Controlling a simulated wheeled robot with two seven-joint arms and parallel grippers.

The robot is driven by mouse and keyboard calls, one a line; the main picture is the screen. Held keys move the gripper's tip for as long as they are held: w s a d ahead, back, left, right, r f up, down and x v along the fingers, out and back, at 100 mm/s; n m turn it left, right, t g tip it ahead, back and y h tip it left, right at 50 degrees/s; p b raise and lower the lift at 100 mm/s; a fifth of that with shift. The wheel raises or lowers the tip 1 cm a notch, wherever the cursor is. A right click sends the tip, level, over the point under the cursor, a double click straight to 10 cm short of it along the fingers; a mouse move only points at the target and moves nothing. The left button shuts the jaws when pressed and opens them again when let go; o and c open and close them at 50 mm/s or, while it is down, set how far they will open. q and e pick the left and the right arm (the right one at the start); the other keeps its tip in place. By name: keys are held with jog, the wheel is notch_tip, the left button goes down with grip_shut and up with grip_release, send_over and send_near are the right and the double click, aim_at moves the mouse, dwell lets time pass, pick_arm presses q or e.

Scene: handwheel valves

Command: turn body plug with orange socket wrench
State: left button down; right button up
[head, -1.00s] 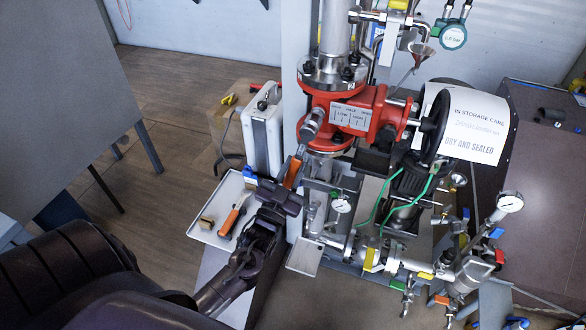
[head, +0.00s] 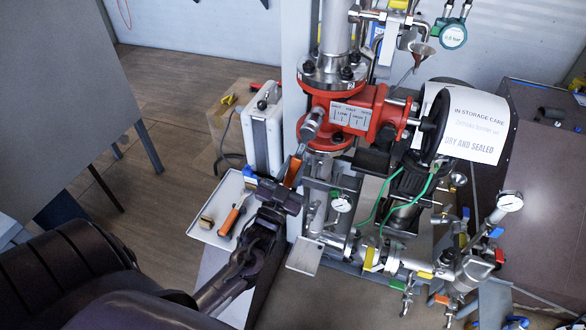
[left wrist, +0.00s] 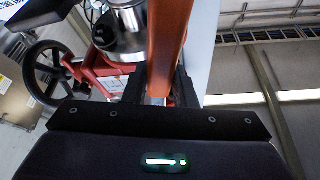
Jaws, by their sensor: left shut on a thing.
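The orange socket wrench (head: 293,171) is held in my left gripper (head: 283,190), with its orange handle rising from the jaws toward the red valve body (head: 345,112). In the left wrist view the orange handle (left wrist: 166,45) stands between the two dark fingers of my left gripper (left wrist: 160,88). The wrench's upper end is at the grey cylindrical body plug (head: 312,122) on the left side of the valve. I cannot tell how fully the socket sits on the plug. My right gripper is not in view.
A white tray (head: 205,236) to the left holds an orange-handled tool (head: 232,218) and a small block. A silver case (head: 262,135) stands behind it. A black handwheel (head: 437,125) and a paper sign (head: 475,125) are at the right. Pipes and small valves fill the lower right.

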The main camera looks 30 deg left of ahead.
pick_arm(q)
jog(key=shift+w+a+b, duration=0.15)
jog(key=shift+w+b, duration=0.05)
jog(key=shift+w, duration=0.4)
jog(key=shift+w+a+b, duration=0.15)
jog(key=shift+w+b, duration=0.05)
jog(key=shift+w, duration=0.35)
jog(key=s+a+r+m+g+h+p, duration=0.2)
jog(key=a+r+m+h+p, duration=0.3)
jog(key=m+p, duration=0.6)
jog(key=a+r+m, duration=0.1)
jog(key=a+m, duration=0.1)
jog(key=shift+a+r+g+h+p, duration=0.3)
jog(key=shift+a+r+p, duration=0.05)
jog(key=shift+a+p, duration=0.05)
dwell(0.9)
jog(key=c, duration=1.7)
grip_release()
grip_shut()
